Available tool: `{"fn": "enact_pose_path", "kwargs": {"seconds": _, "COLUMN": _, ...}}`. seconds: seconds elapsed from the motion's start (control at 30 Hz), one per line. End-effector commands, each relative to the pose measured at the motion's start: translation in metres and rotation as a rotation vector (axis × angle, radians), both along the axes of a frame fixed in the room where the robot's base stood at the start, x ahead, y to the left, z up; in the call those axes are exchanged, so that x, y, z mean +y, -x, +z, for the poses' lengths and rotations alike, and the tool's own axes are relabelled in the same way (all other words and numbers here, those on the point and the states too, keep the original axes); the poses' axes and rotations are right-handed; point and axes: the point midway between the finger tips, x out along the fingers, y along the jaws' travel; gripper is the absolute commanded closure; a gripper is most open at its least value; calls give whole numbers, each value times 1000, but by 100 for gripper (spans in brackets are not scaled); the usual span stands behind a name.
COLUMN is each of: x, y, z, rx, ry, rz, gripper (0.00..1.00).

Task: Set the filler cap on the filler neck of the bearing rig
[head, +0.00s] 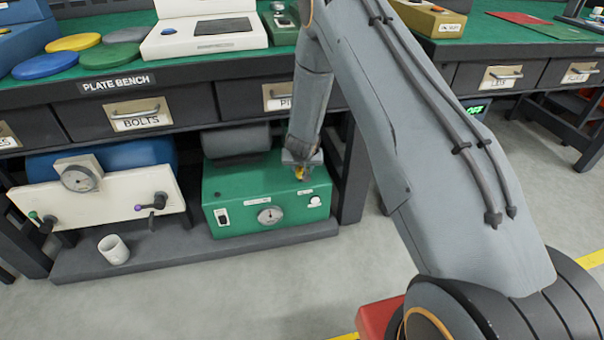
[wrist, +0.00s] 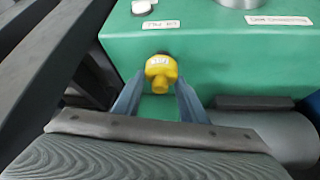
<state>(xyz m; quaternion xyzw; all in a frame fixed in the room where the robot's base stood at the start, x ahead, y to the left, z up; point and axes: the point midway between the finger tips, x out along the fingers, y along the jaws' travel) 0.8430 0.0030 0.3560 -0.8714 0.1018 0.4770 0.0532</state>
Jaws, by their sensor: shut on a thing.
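The yellow filler cap (wrist: 160,70) is between the two fingers of my gripper (wrist: 159,82), which is shut on it, in the wrist view. In the head view the cap shows as a small yellow spot (head: 299,173) under my gripper (head: 297,170). The green bearing rig (head: 238,196) stands on the low shelf, with a gauge on its front; its green surface (wrist: 208,50) fills the wrist view's background. The cap is at the rig's top, near a small label (wrist: 161,25). The filler neck is not clearly visible; a dark bit shows behind the cap. I cannot tell whether they touch.
A grey cylinder (head: 236,139) lies at the back of the rig. Left of the rig are a cream panel (head: 105,198) with a gauge and valves, and a white mug (head: 114,249). The bench with drawers (head: 135,114) overhangs the shelf. The floor in front is clear.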

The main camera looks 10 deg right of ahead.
Motion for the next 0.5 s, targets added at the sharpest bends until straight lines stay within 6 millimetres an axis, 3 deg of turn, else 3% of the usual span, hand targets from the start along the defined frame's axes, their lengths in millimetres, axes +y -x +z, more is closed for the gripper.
{"fn": "enact_pose_path", "kwargs": {"seconds": 0.23, "x": -4, "y": -17, "z": 0, "rx": -3, "ry": -1, "rz": 0, "gripper": 86}}
{"fn": "enact_pose_path", "kwargs": {"seconds": 0.4, "x": -3, "y": -15, "z": -31, "rx": 1, "ry": 0, "rz": 2, "gripper": 86}}
{"fn": "enact_pose_path", "kwargs": {"seconds": 0.5, "x": -3, "y": -15, "z": -36, "rx": 0, "ry": -2, "rz": 1, "gripper": 86}}
